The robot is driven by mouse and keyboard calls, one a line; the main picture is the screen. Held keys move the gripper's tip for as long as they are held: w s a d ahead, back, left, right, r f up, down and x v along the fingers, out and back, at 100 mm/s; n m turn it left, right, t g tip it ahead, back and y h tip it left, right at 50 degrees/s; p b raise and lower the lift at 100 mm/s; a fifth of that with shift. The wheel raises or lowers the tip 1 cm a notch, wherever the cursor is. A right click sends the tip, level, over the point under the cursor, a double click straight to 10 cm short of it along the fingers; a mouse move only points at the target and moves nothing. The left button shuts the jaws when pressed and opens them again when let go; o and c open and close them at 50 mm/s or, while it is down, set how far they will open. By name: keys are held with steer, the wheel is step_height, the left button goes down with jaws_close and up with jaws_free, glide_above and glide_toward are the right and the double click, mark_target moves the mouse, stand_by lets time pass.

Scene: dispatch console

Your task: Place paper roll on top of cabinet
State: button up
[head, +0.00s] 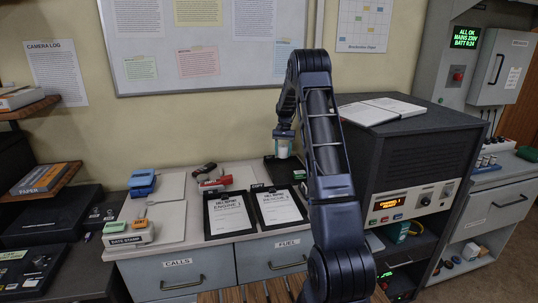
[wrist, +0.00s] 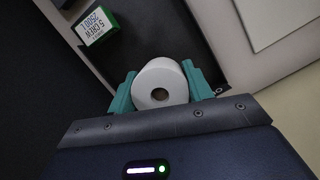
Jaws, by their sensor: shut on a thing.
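A white paper roll (wrist: 161,84) sits between the teal fingers of my gripper (wrist: 163,90) in the wrist view, its round end with the core hole facing the camera. In the head view my gripper (head: 283,134) points down with the roll (head: 282,151) in it, over the black tray (head: 270,177) at the back of the counter. Whether the roll touches the tray is unclear. The dark cabinet (head: 425,150) stands to the right of my gripper, beyond my arm. Its top is higher than the counter.
An open book (head: 395,106) lies on the cabinet top; the right part of the top is bare. A small green labelled box (wrist: 97,25) stands near the gripper. Two clipboards (head: 229,215), a red stapler (head: 215,183) and a blue item (head: 142,182) lie on the counter.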

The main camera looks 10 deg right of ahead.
mark_target(284, 169)
steer(key=shift+w+d, duration=0.15)
steer(key=shift+d, duration=0.4)
steer(key=shift+f, duration=3.25)
steer(key=shift+f, duration=0.4)
steer(key=o, duration=1.2)
steer(key=shift+r, duration=0.1)
